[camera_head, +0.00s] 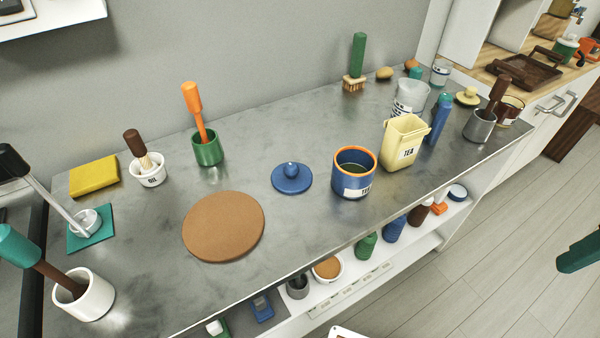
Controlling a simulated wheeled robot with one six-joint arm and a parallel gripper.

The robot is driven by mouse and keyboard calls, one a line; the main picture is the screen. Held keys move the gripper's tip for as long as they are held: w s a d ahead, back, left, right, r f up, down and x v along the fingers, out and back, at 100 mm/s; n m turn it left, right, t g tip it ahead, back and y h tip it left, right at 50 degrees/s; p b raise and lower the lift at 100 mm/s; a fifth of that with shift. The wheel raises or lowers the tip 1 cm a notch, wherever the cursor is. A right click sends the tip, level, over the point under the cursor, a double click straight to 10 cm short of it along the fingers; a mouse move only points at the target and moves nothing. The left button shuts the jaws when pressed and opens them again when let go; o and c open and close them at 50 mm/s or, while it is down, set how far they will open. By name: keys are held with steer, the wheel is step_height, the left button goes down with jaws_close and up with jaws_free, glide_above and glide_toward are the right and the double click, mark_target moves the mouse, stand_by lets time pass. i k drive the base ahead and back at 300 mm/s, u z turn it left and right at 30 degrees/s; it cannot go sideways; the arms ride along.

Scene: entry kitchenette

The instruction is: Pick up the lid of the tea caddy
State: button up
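A round blue caddy with an orange rim (348,187) stands open on the grey counter, with a TEA label on its front. A round blue lid with a knob (291,180) lies flat on the counter just left of it, apart from it. A small yellow lid with a knob (467,97) lies farther back at the right.
A brown round board (223,227) lies left of the blue lid. Behind stand a green pot with an orange-handled tool (207,149) and a white OIL pot (149,171). A clear cup (409,97) and a blue bottle (438,120) crowd the right. Counter around the blue lid is bare.

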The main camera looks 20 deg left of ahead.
mark_target(290, 178)
steer(key=k, duration=0.5)
steer(key=z, duration=1.15)
steer(key=i, duration=1.1)
steer(key=u, duration=2.35)
